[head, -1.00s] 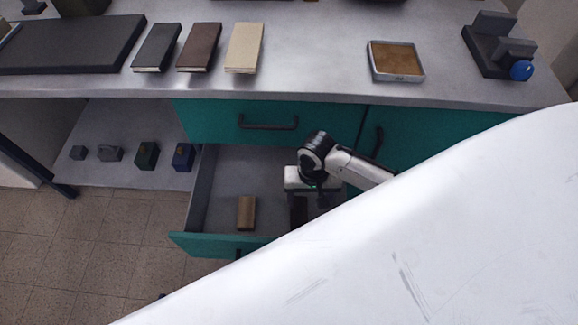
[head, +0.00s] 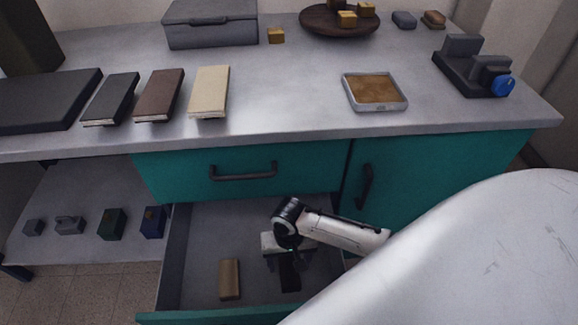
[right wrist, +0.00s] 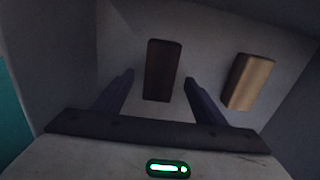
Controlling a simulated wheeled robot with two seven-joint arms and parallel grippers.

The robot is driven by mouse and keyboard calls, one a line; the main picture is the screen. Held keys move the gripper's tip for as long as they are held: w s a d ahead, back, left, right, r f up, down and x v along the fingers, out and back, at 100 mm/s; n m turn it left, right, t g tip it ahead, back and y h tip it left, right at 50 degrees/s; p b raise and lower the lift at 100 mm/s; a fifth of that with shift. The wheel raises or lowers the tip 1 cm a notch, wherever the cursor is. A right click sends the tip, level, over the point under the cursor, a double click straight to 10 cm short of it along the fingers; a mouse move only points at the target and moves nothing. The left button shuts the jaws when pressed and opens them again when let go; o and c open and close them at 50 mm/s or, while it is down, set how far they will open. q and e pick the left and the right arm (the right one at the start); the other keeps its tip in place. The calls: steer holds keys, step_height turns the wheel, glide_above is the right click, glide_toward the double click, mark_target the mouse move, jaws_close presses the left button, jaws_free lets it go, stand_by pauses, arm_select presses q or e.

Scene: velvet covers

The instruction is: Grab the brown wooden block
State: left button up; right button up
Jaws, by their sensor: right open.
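Two blocks lie in the open drawer (head: 205,240). One is dark brown (head: 290,273); the other is lighter, tan-brown and wood-like (head: 229,279), to its left in the head view. My right gripper (head: 287,263) is open and points down over the dark brown block. In the right wrist view the dark brown block (right wrist: 160,70) shows beyond and between the two open fingers, not gripped. The tan-brown block (right wrist: 249,81) lies outside the fingers, to the right. My left gripper is not in view.
The drawer walls and teal front (head: 225,317) surround the blocks. The worktop (head: 280,90) overhangs behind, with three books, a cork-coloured tray (head: 375,91) and a grey case (head: 210,24). Several small items sit on the lower left shelf (head: 85,190).

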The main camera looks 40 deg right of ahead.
mark_target(289, 269)
step_height(289, 269, down, 5)
steer(key=shift+r+b, duration=0.2)
steer(key=shift+b, duration=0.8)
steer(key=shift+r, duration=0.15)
steer(key=c, duration=1.2)
